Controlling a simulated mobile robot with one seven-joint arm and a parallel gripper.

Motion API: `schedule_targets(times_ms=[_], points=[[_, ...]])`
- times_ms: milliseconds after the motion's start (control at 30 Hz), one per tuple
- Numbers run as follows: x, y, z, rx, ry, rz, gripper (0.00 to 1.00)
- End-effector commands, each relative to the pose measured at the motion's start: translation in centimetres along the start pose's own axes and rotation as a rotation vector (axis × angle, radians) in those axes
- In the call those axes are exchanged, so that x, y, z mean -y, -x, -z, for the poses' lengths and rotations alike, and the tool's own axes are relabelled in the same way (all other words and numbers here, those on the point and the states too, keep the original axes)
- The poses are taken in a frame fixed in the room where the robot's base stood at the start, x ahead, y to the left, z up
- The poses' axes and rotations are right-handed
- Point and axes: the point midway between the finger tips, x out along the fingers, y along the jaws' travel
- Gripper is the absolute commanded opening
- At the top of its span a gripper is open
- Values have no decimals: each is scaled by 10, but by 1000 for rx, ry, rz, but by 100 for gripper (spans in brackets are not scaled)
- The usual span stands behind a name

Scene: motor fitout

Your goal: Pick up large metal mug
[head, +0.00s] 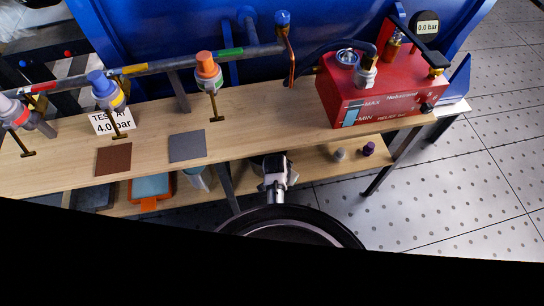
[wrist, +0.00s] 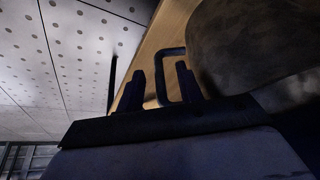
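In the wrist view a large dark, rounded body (wrist: 250,45), probably the metal mug, fills the upper right. A dark squared loop like a handle (wrist: 161,80) stands out on its left side. My gripper (wrist: 162,85) is open, with one finger on each side of the loop's upright bar. A gap shows between the bar and the fingers. In the head view my gripper (head: 275,178) is low at the front edge of the lower shelf, below the bench top. The mug is mostly hidden there behind my wrist and the bench, and I cannot make it out clearly.
The wooden bench top (head: 255,118) overhangs the lower shelf (head: 318,162). A small grey item (head: 340,154) and a purple one (head: 369,149) stand right of my gripper. A bench leg (head: 228,187) and an orange tray (head: 149,201) are to the left. A red box (head: 375,92) sits above.

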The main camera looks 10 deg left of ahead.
Motion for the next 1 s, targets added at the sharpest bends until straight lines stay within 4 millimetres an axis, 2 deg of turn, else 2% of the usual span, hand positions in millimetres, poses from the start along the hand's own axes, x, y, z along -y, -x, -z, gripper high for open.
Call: schedule_targets(times_ms=[267, 567, 1000], points=[[0, -3, -2, -1, 0, 1, 36], [0, -3, -2, -1, -1, 0, 0], [1, -2, -1, -4, -1, 2, 0]])
